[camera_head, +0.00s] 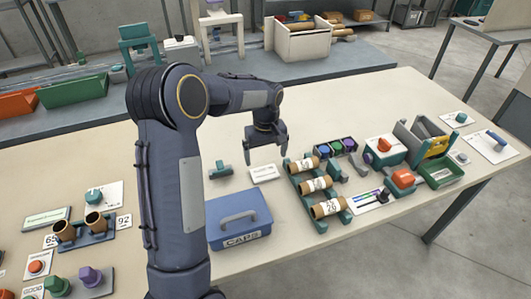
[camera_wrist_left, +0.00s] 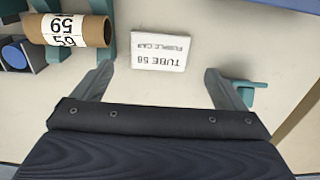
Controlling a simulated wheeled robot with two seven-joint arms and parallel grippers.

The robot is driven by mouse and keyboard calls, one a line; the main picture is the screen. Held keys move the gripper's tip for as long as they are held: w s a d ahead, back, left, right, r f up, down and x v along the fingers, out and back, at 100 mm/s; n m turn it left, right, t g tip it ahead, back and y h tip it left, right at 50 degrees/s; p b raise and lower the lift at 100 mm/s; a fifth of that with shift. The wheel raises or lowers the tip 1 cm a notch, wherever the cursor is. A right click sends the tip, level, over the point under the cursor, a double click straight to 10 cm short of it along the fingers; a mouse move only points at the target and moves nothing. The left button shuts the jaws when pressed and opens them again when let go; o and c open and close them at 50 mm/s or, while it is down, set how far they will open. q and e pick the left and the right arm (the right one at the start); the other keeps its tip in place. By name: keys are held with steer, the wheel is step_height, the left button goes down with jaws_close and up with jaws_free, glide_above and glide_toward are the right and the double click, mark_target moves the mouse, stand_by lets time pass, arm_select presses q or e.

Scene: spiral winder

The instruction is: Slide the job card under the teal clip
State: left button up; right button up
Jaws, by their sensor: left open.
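The job card (camera_head: 264,173) is a small white card lying flat on the table, left of the tube rack. In the left wrist view the job card (camera_wrist_left: 159,48) reads "TUBE 58" and "PURPLE CAP", upside down. The teal clip (camera_head: 221,171) sits on the table just left of the card, apart from it. In the wrist view the clip (camera_wrist_left: 246,84) is partly hidden behind a finger. My left gripper (camera_head: 267,157) points down above the card, open and empty. Its fingers (camera_wrist_left: 158,75) are spread to either side of the card in the wrist view. My right gripper is not in view.
A blue box marked "CAPS" (camera_head: 239,217) stands in front of the clip. A teal rack (camera_head: 300,199) with cardboard tubes (camera_head: 327,208) is close on the card's right. Button boxes and trays fill the right side. Open table lies behind the card.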

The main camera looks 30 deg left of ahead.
mark_target(265, 175)
arm_select(q)
steer(key=shift+f+p, duration=0.4)
steer(key=shift+f, duration=3.5)
steer(key=c, duration=0.7)
